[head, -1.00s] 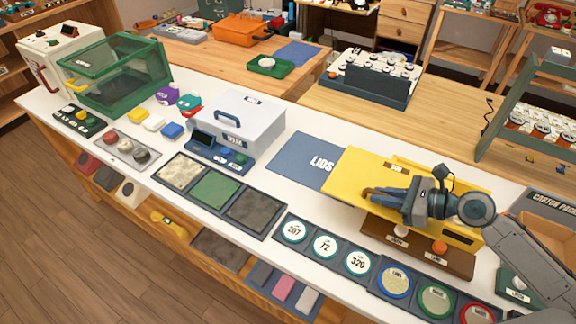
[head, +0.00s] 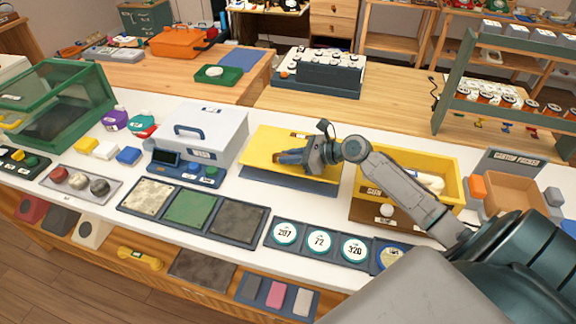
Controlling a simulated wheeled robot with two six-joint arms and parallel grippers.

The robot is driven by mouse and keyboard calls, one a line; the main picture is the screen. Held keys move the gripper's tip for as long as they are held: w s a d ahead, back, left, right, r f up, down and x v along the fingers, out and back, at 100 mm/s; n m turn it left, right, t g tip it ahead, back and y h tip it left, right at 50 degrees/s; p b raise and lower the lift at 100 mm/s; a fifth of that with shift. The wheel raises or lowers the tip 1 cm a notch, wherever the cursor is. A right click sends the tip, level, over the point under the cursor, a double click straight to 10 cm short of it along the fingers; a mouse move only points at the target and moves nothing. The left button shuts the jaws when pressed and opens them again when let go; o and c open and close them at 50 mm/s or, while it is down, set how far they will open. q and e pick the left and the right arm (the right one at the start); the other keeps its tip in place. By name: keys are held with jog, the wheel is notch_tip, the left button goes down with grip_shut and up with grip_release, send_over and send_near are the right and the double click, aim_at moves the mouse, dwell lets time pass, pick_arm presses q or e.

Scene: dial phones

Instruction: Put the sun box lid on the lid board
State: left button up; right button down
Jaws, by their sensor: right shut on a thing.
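The yellow sun box lid (head: 262,143) is in my right gripper (head: 284,157), which is shut on it. The lid is over the dark blue lid board (head: 290,184) and hides most of it, including its lettering; the board's front strip shows below the lid. I cannot tell whether the lid touches the board. The yellow sun box (head: 452,163), marked SUN, stands open to the right, partly behind my right arm, with white things inside. My left gripper is not in view.
A grey-white box with a blue handle (head: 203,129) stands close on the left of the lid board. Round numbered dials (head: 319,241) lie in front. Colour swatch tiles (head: 190,208) lie at front left. A cardboard-coloured tray (head: 514,192) is at the right.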

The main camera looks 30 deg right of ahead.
aim_at(296, 166)
jog(key=shift+f, duration=1.9)
jog(key=c, duration=1.5)
grip_release()
jog(key=shift+a, duration=0.1)
jog(key=shift+o, duration=0.2)
jog(key=shift+s, duration=0.1)
jog(key=v, duration=1)
jog(key=shift+r+b, duration=0.15)
jog(key=shift+b, duration=0.15)
jog(key=shift+p+v, duration=0.35)
jog(key=shift+v, duration=0.55)
